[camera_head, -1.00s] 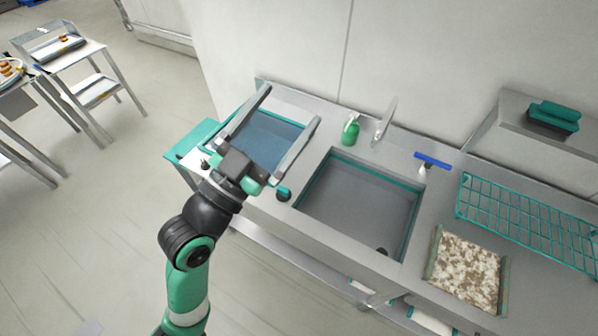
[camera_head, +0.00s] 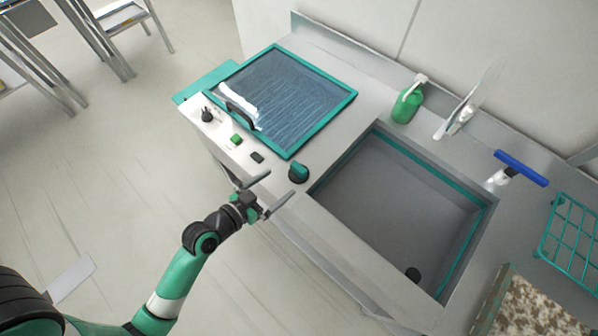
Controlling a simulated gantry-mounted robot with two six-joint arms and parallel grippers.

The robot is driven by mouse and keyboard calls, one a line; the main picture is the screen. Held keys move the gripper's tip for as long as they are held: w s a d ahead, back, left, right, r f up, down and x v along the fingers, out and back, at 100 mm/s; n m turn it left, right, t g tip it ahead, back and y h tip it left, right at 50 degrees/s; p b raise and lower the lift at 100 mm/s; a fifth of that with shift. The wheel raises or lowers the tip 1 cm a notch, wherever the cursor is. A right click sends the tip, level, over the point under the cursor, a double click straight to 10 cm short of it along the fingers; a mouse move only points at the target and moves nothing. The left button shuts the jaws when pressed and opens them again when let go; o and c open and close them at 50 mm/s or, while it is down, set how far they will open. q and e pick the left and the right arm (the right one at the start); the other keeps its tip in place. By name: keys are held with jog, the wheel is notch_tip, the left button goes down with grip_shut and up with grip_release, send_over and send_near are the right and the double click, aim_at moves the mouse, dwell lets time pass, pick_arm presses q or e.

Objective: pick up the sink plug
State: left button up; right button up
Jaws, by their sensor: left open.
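A dark round thing (camera_head: 413,274) lies on the floor of the grey sink basin (camera_head: 385,195), near its front right corner. I cannot tell whether it is the plug or the open drain. A teal and dark stubby piece (camera_head: 298,171) stands on the counter at the basin's left front corner; it could be a plug or a knob. My left gripper (camera_head: 281,183) is open and empty, in front of the counter's front edge. Its fingertips point toward the teal piece, apart from it as far as I can tell. My right gripper is out of view.
A teal-framed blue panel with a handle (camera_head: 290,92) is left of the basin. A teal rack (camera_head: 572,240) and a speckled board (camera_head: 535,308) are at right.

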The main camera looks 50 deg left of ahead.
aim_at(296, 171)
pick_arm(q)
jog(key=x, duration=0.4)
jog(key=shift+w, duration=0.25)
jog(key=b+x, duration=0.1)
jog(key=x, duration=0.4)
jog(key=shift+w+d+r, duration=0.1)
jog(key=shift+w, duration=0.15)
jog(key=c, duration=1.5)
jog(key=shift+r, duration=0.1)
